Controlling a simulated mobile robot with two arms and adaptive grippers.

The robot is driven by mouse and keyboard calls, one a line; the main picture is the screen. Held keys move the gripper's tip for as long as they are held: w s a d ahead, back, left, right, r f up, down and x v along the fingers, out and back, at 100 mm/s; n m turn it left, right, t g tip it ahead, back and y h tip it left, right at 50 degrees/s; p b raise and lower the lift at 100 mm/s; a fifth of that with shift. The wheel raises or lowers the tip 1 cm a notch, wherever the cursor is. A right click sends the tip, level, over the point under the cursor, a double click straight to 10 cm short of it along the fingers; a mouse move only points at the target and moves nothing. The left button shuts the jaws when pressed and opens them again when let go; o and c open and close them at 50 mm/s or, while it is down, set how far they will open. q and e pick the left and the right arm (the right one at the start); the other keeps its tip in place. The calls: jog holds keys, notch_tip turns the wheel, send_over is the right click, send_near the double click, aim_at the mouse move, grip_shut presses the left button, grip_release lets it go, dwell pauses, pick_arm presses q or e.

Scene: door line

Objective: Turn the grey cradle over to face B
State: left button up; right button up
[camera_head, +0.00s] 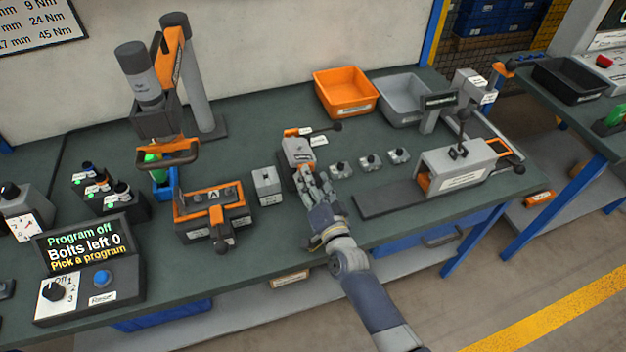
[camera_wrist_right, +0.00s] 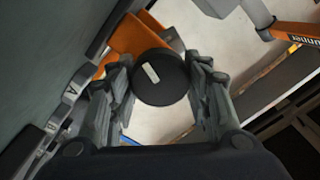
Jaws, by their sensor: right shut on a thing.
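The grey cradle (camera_head: 214,196), marked with a letter A on its upper face, sits in an orange-trimmed dark stand on the bench, left of centre. A black ball handle (camera_head: 222,245) is at its front. My right gripper (camera_head: 304,178) is to the right of the cradle, at a small grey-and-orange fixture (camera_head: 298,152). In the right wrist view its fingers are shut on a black round knob (camera_wrist_right: 160,77) with a white mark. The fingers hide this knob in the head view. My left gripper is not in view.
A small grey block (camera_head: 267,186) stands between the cradle and my right gripper. Several small metal parts (camera_head: 369,161) lie right of the gripper. A grey clamping fixture (camera_head: 462,168) is farther right. An orange bin (camera_head: 345,92) stands behind. The control box (camera_head: 88,290) reads "Program off".

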jog(key=shift+n, duration=0.3)
jog(key=o, duration=1.1)
jog(key=v, duration=1.2)
